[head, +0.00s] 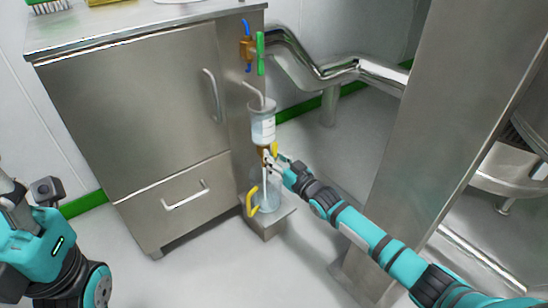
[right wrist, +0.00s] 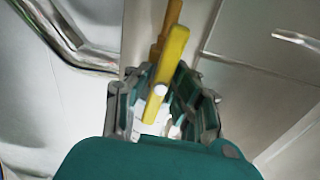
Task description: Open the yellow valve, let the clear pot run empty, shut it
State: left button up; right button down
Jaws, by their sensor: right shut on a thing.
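The clear pot (head: 263,122) with a white label hangs at the side of the steel cabinet. Below it is a brass-coloured valve (head: 263,154) with a yellow lever (head: 274,148). My right gripper (head: 273,161) is at the valve and shut on the yellow lever, which lies between its fingers in the right wrist view (right wrist: 164,78). I cannot tell the liquid level in the pot or whether liquid flows. A clear jug (head: 269,203) with a yellow handle (head: 252,201) stands below. My left gripper (head: 12,192) is partly seen at the left edge, its jaws unclear.
The jug stands on a low steel block (head: 268,222). The steel cabinet (head: 140,110) is to the left. Blue and green handles (head: 260,53) sit above the pot. A steel pipe (head: 335,72) runs behind, and a wide steel column (head: 430,130) stands to the right. The front floor is clear.

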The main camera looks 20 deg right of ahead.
jog(key=c, duration=1.2)
grip_release()
jog(key=shift+s, duration=0.15)
jog(key=shift+s+d+f, duration=0.1)
jog(key=shift+s, duration=0.2)
jog(key=v, duration=1.1)
jog(key=shift+s, duration=0.1)
